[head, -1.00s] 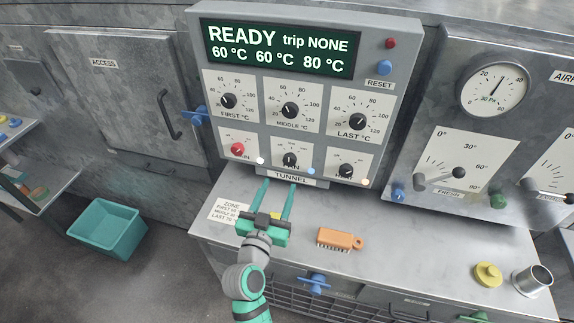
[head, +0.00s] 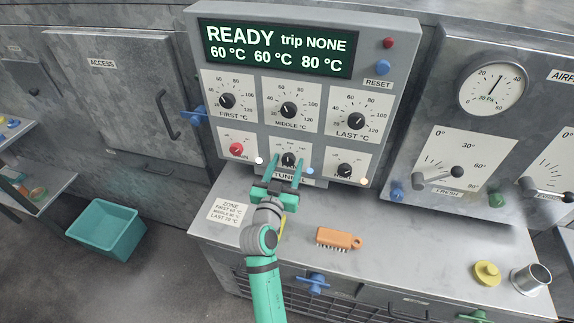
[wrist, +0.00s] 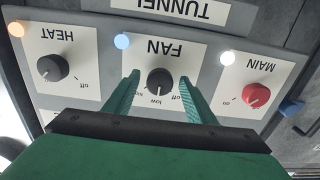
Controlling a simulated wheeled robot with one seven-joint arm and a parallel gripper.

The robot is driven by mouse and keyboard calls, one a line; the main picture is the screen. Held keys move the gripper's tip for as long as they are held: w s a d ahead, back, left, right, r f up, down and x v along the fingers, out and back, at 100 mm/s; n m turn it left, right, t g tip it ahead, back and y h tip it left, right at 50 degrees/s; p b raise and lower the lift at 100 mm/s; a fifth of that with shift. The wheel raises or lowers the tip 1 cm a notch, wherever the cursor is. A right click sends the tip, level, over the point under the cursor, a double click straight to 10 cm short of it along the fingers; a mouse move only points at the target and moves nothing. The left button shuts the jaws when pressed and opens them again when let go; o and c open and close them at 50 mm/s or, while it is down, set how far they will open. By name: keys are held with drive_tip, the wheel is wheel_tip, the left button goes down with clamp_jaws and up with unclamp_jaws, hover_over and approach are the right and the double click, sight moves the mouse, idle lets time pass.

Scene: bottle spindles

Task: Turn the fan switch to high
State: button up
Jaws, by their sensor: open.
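The fan switch (head: 288,160) is a black rotary knob on a white plate in the bottom middle of the control panel (head: 315,93). In the wrist view the fan knob (wrist: 160,82) appears upside down, with "off" and "low" marks near it. My gripper (head: 288,168) is open, its two green fingers on either side of the fan knob. In the wrist view my gripper (wrist: 160,90) has the knob between its fingertips, with a gap at each side. Whether the fingertips reach the knob's depth is unclear. The knob's exact setting is hard to read.
The red main knob (head: 236,149) is to the left and the heat knob (head: 345,170) to the right, both close. Temperature dials (head: 289,110) sit above. An orange brush (head: 340,239) lies on the counter (head: 400,250) below. The display reads READY.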

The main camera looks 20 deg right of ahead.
drive_tip(key=c, duration=1)
drive_tip(key=shift+w+m, duration=0.1)
drive_tip(key=shift+m, duration=0.2)
drive_tip(key=shift+a+m, duration=0.15)
drive_tip(key=shift+m, duration=0.35)
drive_tip(key=m, duration=0.5)
drive_tip(key=shift+m, duration=1.2)
drive_tip(key=o, duration=1)
drive_tip(key=shift+d, duration=0.2)
